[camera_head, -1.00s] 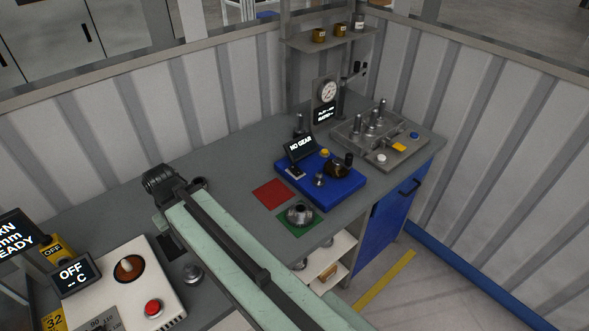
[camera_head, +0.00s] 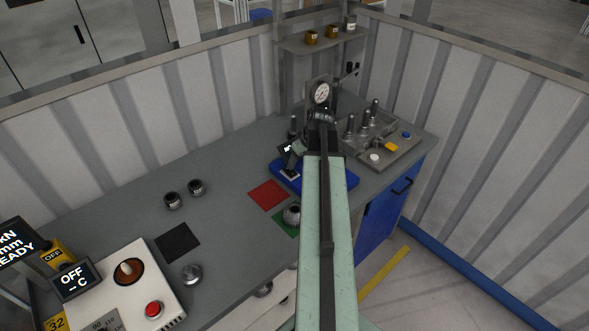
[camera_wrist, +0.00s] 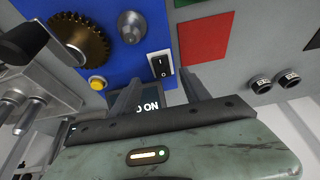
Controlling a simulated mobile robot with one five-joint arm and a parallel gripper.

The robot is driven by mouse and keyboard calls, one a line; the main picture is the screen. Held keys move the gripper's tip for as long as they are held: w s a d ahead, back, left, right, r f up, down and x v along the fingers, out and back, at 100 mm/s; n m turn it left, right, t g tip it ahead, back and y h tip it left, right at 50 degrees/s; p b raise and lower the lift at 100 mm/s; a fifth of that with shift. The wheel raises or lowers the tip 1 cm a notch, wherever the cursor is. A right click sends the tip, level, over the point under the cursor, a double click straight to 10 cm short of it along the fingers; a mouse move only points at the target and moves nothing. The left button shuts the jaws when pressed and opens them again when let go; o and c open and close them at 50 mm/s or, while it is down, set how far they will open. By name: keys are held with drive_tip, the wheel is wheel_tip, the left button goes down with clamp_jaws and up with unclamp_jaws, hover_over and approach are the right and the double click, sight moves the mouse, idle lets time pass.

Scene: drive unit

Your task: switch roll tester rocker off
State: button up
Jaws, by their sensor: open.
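The roll tester has a blue base, seen in the head view (camera_head: 345,180) behind my arm and in the wrist view (camera_wrist: 100,12). Its black rocker (camera_wrist: 160,66) with white marks sits near the base edge in the wrist view; I cannot tell which side is pressed. My gripper (camera_wrist: 160,76) is open and empty, its two fingers to either side of the rocker's near end. Whether they touch it is unclear. The tester's display (camera_wrist: 150,106) is partly hidden by the fingers; its visible text ends in "ON".
On the tester are a bronze gear (camera_wrist: 80,38), a yellow button (camera_wrist: 97,83) and a grey knob (camera_wrist: 132,27). A red mat (camera_head: 267,195) and a green mat lie beside it. A grey fixture (camera_head: 375,140) stands behind right. Two dark cylinders (camera_head: 173,200) stand left on the bench.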

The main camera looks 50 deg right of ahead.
sight(292, 173)
drive_tip(key=b+x, duration=0.7)
drive_tip(key=x, duration=0.1)
drive_tip(key=shift+a, duration=0.1)
drive_tip(key=shift+r, duration=0.1)
